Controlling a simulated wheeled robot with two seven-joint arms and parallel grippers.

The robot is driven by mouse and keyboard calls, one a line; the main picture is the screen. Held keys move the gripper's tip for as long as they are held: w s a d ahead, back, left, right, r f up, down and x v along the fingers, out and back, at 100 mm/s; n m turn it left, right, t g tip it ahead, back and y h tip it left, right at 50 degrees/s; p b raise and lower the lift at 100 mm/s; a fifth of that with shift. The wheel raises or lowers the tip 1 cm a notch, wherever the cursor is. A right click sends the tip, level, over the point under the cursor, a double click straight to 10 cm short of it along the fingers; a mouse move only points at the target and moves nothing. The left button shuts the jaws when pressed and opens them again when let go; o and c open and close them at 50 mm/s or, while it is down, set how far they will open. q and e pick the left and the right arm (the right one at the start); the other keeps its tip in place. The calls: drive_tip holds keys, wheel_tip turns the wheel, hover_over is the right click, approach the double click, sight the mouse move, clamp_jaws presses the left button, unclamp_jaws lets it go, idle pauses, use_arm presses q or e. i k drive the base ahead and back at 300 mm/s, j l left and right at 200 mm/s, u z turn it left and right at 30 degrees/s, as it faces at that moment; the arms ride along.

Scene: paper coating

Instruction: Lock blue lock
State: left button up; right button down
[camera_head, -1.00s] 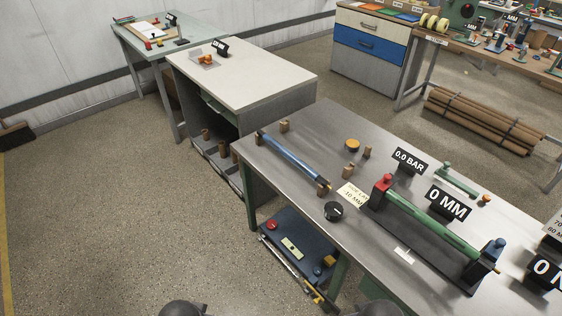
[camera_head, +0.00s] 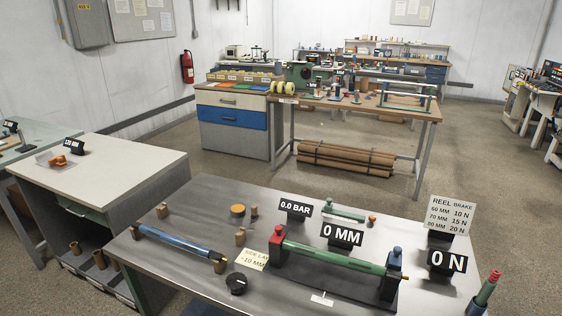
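A blue knob-like piece (camera_head: 397,254), probably the blue lock, stands on the right end bracket of a dark stand (camera_head: 330,284) on the metal table. A red one (camera_head: 277,231) stands on the left end bracket. A green roller (camera_head: 335,258) lies between the two brackets, its brass tip sticking out past the blue piece. Whether the blue piece is locked cannot be told. Neither of my grippers is in view.
The metal table (camera_head: 200,205) also carries a blue roller (camera_head: 178,243) on wooden supports, a black dial (camera_head: 236,284) and signs reading 0.0 BAR (camera_head: 295,208), 0 MM (camera_head: 342,235) and 0 N (camera_head: 447,262).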

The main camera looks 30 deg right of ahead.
sight(395, 256)
drive_tip(key=l+z, duration=0.15)
drive_tip(key=z, duration=1.5)
